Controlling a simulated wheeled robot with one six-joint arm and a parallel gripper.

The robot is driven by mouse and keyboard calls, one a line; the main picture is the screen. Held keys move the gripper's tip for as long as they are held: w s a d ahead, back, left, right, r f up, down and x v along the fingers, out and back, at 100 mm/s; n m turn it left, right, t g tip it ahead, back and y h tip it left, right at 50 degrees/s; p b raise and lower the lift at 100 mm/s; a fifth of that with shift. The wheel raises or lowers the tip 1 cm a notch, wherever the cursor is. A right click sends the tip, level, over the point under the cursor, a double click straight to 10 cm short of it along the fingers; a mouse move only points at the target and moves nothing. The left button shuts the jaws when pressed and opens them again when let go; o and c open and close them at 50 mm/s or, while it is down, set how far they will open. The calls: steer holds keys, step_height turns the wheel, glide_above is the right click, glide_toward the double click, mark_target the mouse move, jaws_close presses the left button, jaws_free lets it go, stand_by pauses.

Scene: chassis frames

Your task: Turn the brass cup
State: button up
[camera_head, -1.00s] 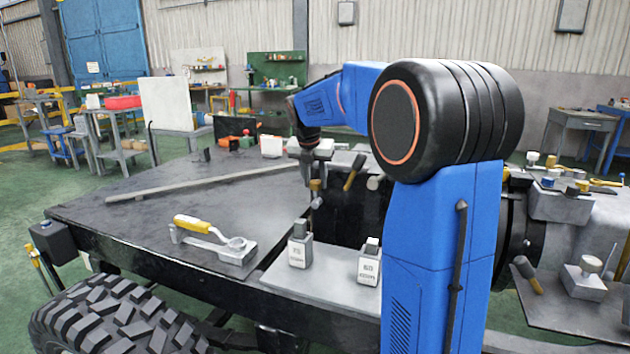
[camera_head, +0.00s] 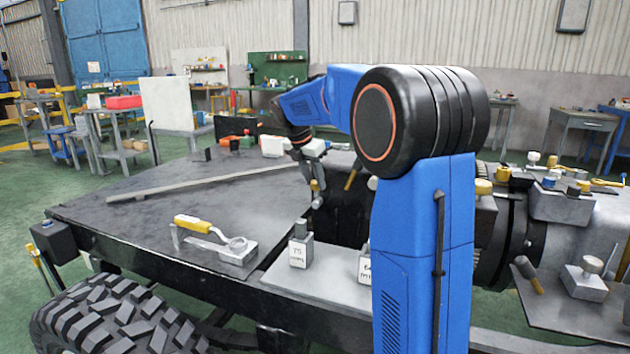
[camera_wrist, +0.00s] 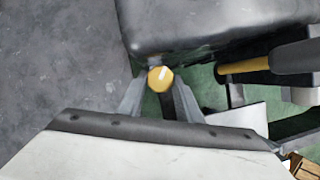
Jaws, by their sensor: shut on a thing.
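The brass cup (camera_wrist: 160,78) shows in the wrist view as a small yellow, faceted round top with a pale highlight. My gripper (camera_wrist: 160,88) is shut on it, with one grey finger on each side. In the head view my gripper (camera_head: 317,180) points down at the dark machinery beyond the flat bench top, and the brass cup (camera_head: 315,186) is a tiny yellow spot between the fingers. What lies below the cup is mostly hidden, and its turn angle cannot be told.
A dark-handled tool with a yellow shaft (camera_wrist: 245,66) lies close to the right of my gripper. The bench top's middle is clear.

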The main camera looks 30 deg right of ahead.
steer(key=shift+w+m+g, duration=0.15)
steer(key=shift+m+g, duration=0.35)
steer(key=shift+m, duration=0.8)
steer(key=o, duration=1)
steer(key=shift+o, duration=0.2)
steer(key=n+t, duration=0.1)
steer(key=n, duration=0.2)
steer(key=shift+s, duration=0.2)
steer(key=n+t, duration=0.1)
steer(key=n, duration=0.3)
steer(key=shift+s+d+t+y, duration=0.15)
steer(key=shift+s+t+y, duration=0.05)
steer(key=shift+t+y, duration=0.2)
steer(key=v, duration=1.7)
steer(key=shift+r, duration=0.25)
